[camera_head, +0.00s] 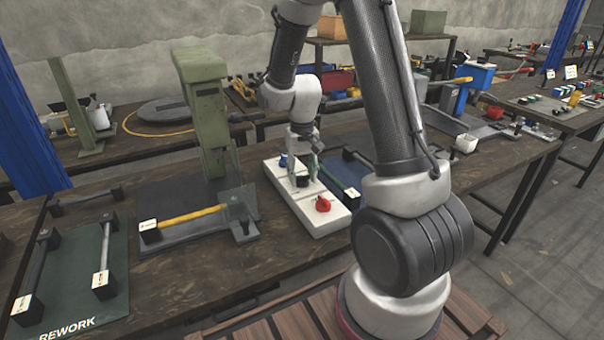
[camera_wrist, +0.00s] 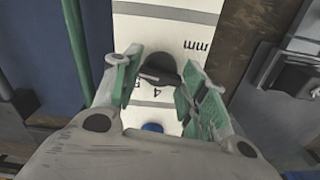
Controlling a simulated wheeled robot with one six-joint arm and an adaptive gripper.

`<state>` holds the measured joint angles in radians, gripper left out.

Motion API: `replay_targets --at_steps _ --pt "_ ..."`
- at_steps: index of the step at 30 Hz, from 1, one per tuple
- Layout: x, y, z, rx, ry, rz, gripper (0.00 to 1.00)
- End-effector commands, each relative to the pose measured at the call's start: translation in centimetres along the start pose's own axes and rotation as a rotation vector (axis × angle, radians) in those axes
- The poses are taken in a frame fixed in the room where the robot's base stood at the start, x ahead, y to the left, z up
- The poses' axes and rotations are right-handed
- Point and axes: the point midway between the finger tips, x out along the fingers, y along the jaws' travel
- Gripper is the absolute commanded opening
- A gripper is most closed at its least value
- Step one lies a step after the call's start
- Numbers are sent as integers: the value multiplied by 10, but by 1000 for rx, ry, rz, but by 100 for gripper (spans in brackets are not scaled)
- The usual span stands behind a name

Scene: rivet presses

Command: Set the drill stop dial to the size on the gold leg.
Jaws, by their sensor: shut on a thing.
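A long white dial block (camera_head: 322,222) lies on the bench, with a red knob (camera_head: 323,204) near its front end and a blue knob (camera_head: 285,158) toward its back. My gripper (camera_head: 303,180) points down over the block's middle, shut on a black dial knob (camera_wrist: 160,67) between the green-padded fingers. The wrist view shows line marks, a "4" and "mm" on the block; the other figures are partly hidden. The blue knob also shows there (camera_wrist: 152,127). The gold leg (camera_head: 192,216) lies left of the block, with a small white tag (camera_head: 150,226) whose writing is too small to read.
A green press (camera_head: 205,110) stands behind the gold leg. A green mat (camera_head: 70,315) marked REWORK holds dark legs (camera_head: 103,250) with white tags at the left. A blue mat (camera_head: 338,170) with a green rod lies right of the block.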

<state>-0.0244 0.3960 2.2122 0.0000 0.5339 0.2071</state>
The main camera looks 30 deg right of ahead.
Motion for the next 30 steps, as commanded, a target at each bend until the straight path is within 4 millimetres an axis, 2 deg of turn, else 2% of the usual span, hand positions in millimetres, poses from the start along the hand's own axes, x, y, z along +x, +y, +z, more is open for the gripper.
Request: replay_targets --at_steps 13,14,17,26,30 --pt "-1 0 -1 12 3 -1 19" --pt "-1 0 -1 12 3 -1 44" --pt "-1 0 -1 12 3 0 63" --pt "0 0 0 11 1 0 64" --pt "-10 0 -1 11 3 -1 64"
